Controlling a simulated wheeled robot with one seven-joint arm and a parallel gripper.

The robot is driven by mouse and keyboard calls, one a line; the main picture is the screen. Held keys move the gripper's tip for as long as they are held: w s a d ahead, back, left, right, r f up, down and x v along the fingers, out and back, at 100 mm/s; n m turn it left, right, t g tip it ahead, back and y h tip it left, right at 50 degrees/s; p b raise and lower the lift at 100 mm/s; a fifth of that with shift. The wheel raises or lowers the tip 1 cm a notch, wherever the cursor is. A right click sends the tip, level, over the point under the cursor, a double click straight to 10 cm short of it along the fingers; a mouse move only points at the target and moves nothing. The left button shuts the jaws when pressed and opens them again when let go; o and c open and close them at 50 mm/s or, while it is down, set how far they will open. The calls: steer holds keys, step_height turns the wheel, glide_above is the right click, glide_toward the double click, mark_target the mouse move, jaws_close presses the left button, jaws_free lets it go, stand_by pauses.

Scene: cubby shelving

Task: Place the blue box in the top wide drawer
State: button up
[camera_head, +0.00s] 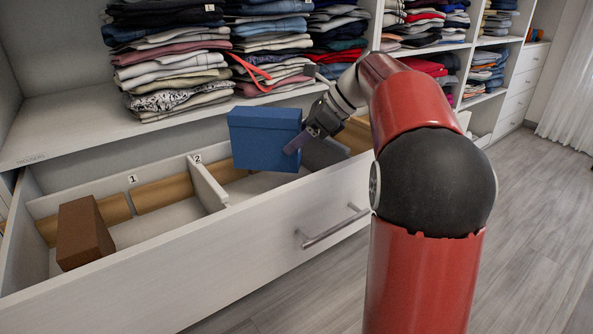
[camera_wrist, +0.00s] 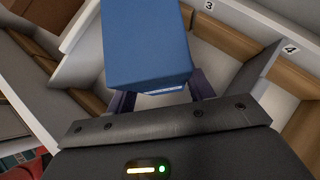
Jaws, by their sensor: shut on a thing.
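The blue box (camera_head: 264,138) is a closed box with a lid, held above the open wide drawer (camera_head: 205,262), over the part just right of the divider marked 2. It also shows in the wrist view (camera_wrist: 146,45), between my fingers. My gripper (camera_head: 297,142) is shut on the box at its right end in the head view. In the wrist view my gripper (camera_wrist: 160,95) has a finger on each side of the box. The box hides part of the drawer floor and back wall. The drawer is pulled out and has numbered compartments.
A brown box (camera_head: 82,232) stands in the drawer's left compartment. A white divider (camera_head: 207,184) rises right of it. Folded clothes (camera_head: 175,75) are stacked on the shelf above. The drawer handle (camera_head: 333,228) sticks out in front. Compartments marked 3 and 4 look empty in the wrist view.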

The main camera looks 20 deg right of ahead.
mark_target(301, 162)
steer(key=shift+f+b, duration=0.8)
steer(key=shift+f, duration=2.05)
steer(key=shift+f, duration=0.1)
steer(key=shift+f, duration=0.5)
steer(key=o, duration=1.2)
